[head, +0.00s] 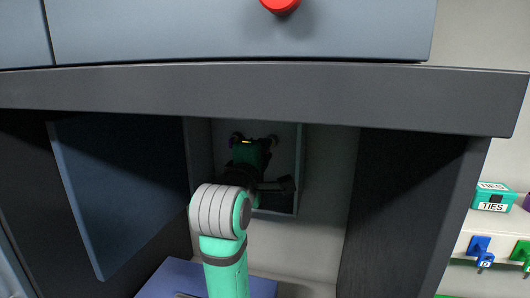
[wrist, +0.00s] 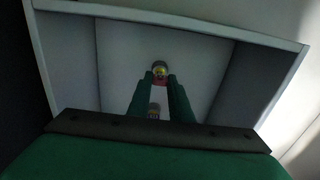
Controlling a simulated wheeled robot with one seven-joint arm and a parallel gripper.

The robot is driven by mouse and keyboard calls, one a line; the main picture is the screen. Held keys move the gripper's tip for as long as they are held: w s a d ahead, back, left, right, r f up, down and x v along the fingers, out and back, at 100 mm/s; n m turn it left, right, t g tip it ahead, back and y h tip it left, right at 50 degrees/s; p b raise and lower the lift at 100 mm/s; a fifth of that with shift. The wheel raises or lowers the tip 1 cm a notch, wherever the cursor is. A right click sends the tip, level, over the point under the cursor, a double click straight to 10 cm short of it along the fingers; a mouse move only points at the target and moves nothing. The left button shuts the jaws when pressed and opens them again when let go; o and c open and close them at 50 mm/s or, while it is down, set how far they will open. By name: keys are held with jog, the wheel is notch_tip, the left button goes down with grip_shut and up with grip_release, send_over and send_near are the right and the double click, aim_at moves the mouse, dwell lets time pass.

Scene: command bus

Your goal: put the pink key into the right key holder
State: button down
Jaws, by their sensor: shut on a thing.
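My gripper (wrist: 160,84) reaches into a pale grey open box (wrist: 220,20), and in the wrist view its two green fingers close on a small round thing (wrist: 160,69). That thing is yellowish with a red or pink lower part; I cannot tell whether it is the pink key. In the head view my gripper is deep in the dark cupboard under the counter, and its fingertips are hidden. I cannot make out the right key holder in either view.
The grey counter edge (head: 260,88) runs just above my arm. A blue door panel (head: 125,190) stands at the left, and a dark cupboard wall (head: 400,210) at the right. On the far right shelf are a teal TIES box (head: 492,197) and blue (head: 480,250) and green (head: 522,253) items.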

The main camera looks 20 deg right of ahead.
jog(key=shift+a, duration=0.2)
jog(key=shift+d, duration=0.2)
dwell(0.3)
jog(key=shift+x, duration=1.15)
dwell(1.4)
jog(key=c, duration=1.5)
grip_release()
jog(key=shift+a, duration=0.1)
jog(key=shift+v, duration=1.45)
jog(key=shift+v, duration=3.4)
jog(key=shift+w, duration=0.1)
